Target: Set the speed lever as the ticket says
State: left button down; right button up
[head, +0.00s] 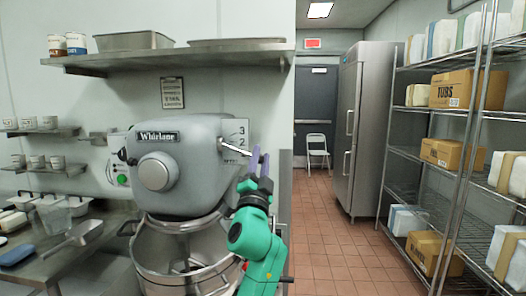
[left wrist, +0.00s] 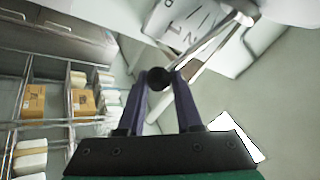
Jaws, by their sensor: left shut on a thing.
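The mixer (head: 180,165) labelled "Whirlane" stands at the centre left of the head view. Its metal speed lever (head: 234,148) slants down to the right across a white number plate (head: 241,131), where 3 and 2 show above it. In the left wrist view the lever's rod (left wrist: 205,57) ends in a black knob (left wrist: 159,79), near plate marks (left wrist: 179,27). My left gripper (head: 258,157) is shut on the knob, a finger on each side in the left wrist view (left wrist: 160,82). The ticket (head: 172,93) hangs on the wall; its writing is too small to read surely. My right gripper is out of view.
The steel bowl (head: 186,262) sits below the mixer head. A shelf (head: 170,60) with trays hangs above. A worktable (head: 62,262) with tubs and a scoop is at left. The tiled floor (head: 335,255) is open, between my arm and the wire racks (head: 392,180).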

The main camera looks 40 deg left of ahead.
pick_arm(q)
jog(key=shift+s+a+f+m, duration=0.1)
jog(key=shift+a+f+m, duration=0.05)
jog(key=shift+m, duration=0.35)
jog(key=c, duration=0.8)
grip_release()
jog(key=shift+o, duration=1.1)
jog(key=shift+a+f, duration=0.15)
jog(key=shift+a, duration=0.1)
jog(key=shift+a+f, duration=0.1)
jog(key=shift+a, duration=0.05)
jog(key=shift+d+f, duration=0.1)
jog(key=shift+d, duration=0.2)
jog(key=b+v, duration=0.5)
jog(key=v, duration=0.9)
jog(key=shift+s+a+b, duration=0.2)
jog(key=shift+a+b, duration=0.05)
jog(key=shift+b, duration=0.05)
